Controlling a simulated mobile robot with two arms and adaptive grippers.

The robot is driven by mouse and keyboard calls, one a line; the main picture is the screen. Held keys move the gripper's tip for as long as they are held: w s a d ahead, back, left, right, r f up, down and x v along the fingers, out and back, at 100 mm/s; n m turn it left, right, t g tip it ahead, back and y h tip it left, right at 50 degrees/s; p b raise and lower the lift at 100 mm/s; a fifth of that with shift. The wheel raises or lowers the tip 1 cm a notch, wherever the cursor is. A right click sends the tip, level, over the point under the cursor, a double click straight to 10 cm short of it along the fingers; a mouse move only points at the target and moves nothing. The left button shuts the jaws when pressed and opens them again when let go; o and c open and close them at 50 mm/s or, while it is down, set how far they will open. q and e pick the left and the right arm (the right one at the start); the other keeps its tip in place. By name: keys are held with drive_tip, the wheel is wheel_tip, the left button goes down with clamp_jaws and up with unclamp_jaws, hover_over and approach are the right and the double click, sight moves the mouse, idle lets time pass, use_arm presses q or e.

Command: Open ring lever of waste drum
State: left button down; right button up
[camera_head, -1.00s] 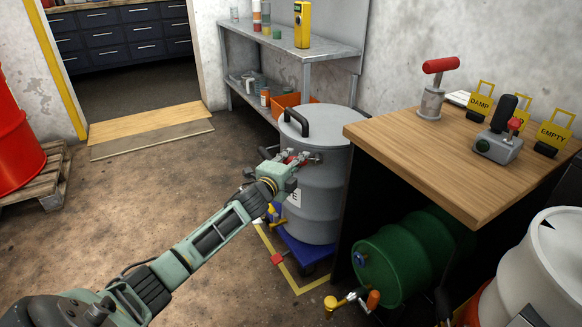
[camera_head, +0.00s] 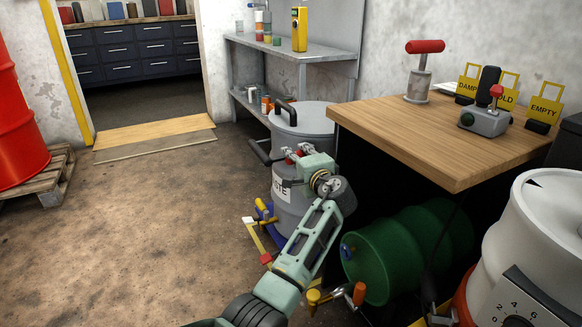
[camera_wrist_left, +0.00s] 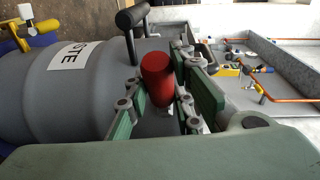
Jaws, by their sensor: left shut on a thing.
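The grey waste drum (camera_head: 287,203) stands upright beside the wooden workbench, with its lid (camera_head: 306,119) and the lid's black handle (camera_head: 285,110) in view. A red lever handle (camera_wrist_left: 157,80) sits at the drum's upper rim. My left gripper (camera_head: 293,154) is at the front of that rim, shut on the red handle, which shows between its fingers in the left wrist view. A dark bar (camera_head: 260,153) sticks out left of the drum near rim height. My gripper and wrist hide part of the drum's front and label. My right gripper is not in view.
The wooden workbench (camera_head: 440,150) stands close on the drum's right, with a green drum (camera_head: 385,258) lying beneath it. A white drum (camera_head: 535,225) is at lower right. A metal shelf (camera_head: 290,48) stands behind. The floor at left is open.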

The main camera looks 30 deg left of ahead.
use_arm(q)
drive_tip(key=shift+w+d+n+g+y+b, duration=0.2)
drive_tip(key=shift+d+n+g+y+b, duration=0.4)
drive_tip(key=shift+n+g+y+b, duration=0.4)
drive_tip(key=c, duration=1.5)
unclamp_jaws()
drive_tip(key=v, duration=1.2)
drive_tip(key=shift+r, duration=0.15)
